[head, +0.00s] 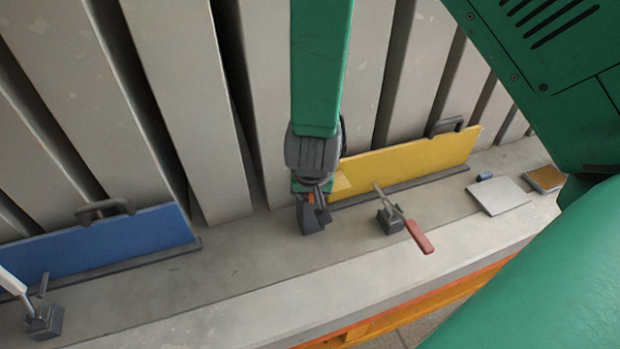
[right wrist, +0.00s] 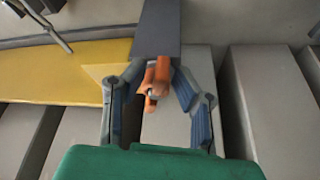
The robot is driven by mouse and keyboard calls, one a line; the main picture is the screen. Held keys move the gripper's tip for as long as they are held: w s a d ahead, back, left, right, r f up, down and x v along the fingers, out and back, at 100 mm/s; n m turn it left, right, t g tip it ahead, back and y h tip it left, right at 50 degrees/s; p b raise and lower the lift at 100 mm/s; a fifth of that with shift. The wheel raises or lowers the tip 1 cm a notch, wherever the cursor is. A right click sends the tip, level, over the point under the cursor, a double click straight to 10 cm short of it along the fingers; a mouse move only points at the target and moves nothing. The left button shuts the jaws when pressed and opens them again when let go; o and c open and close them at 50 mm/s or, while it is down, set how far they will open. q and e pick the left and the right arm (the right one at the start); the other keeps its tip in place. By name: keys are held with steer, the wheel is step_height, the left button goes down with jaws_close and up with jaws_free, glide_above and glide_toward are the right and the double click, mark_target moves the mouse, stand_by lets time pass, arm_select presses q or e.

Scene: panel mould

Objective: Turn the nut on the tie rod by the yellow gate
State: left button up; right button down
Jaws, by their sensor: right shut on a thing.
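The yellow gate (head: 410,160) stands upright along the ledge, right of my right gripper (head: 318,192). It shows at the left in the right wrist view (right wrist: 50,75). My right gripper points down and its fingers (right wrist: 158,85) are closed around the orange nut (right wrist: 157,78). A bit of the orange nut (head: 312,198) also shows between the fingers in the head view. A dark grey block (head: 312,221) is just beyond the nut, beside the gate's left end. The tie rod itself is mostly hidden by the nut, block and fingers. My left gripper is not in view.
A clamp with a red handle (head: 418,236) stands in front of the yellow gate. A blue gate (head: 100,240) and another clamp (head: 43,320) are at the left. Grey upright panels rise behind. A grey plate (head: 498,196) lies at the right.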

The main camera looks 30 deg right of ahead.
steer(key=m+p, duration=0.1)
steer(key=p, duration=0.2)
steer(key=shift+w+a+r+m+g, duration=0.2)
steer(key=shift+r+m+g, duration=0.1)
steer(key=shift+m, duration=0.1)
steer(key=shift+f+h, duration=0.1)
steer(key=shift+h, duration=0.2)
steer(key=shift+a+f+m+p, duration=0.1)
steer(key=shift+f+m+p, duration=0.05)
steer(key=shift+m+p, duration=0.2)
